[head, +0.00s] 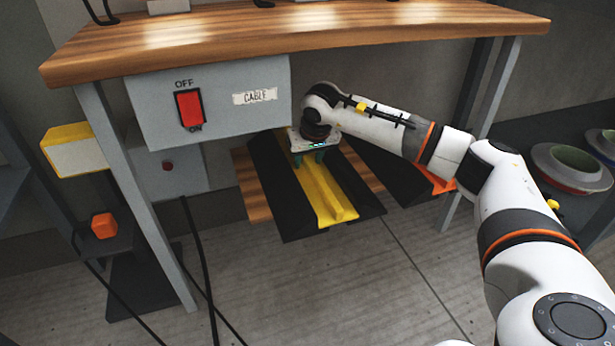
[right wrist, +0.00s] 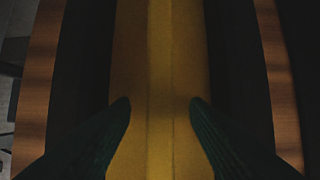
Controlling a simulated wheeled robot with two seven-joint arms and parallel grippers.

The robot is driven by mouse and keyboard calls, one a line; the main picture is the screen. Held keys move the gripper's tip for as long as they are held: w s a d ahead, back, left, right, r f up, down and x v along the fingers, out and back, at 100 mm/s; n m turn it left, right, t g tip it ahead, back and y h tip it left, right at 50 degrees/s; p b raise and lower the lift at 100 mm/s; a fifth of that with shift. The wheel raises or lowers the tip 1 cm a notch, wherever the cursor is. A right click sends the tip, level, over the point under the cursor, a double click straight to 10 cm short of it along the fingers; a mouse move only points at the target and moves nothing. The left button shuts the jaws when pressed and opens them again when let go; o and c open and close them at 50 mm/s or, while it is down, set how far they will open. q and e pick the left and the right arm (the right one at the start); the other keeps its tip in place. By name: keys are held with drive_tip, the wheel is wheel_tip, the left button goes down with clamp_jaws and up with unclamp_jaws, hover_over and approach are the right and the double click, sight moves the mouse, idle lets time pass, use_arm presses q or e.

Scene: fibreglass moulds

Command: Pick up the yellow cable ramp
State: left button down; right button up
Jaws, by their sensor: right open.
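The yellow cable ramp (head: 331,205) has a yellow centre strip between two black sloped sides. It lies on a low wooden shelf under the workbench in the head view, its near end sticking out past the shelf edge. My right gripper (head: 309,158) is over the far part of the ramp, pointing down. In the right wrist view its two dark green fingers (right wrist: 160,105) are apart, one on each side of the raised middle of the yellow strip (right wrist: 160,50). I cannot tell whether they touch it. My left gripper is not in view.
A second ramp, black and orange (head: 405,175), lies to the right on the wooden shelf (head: 254,197). The bench top (head: 300,35) and a grey switch box (head: 215,105) stand above and left. Grey bench legs (head: 142,205) and hanging black cables are at the left.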

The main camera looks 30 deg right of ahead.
drive_tip(key=shift+r, duration=0.15)
clamp_jaws()
idle(1.2)
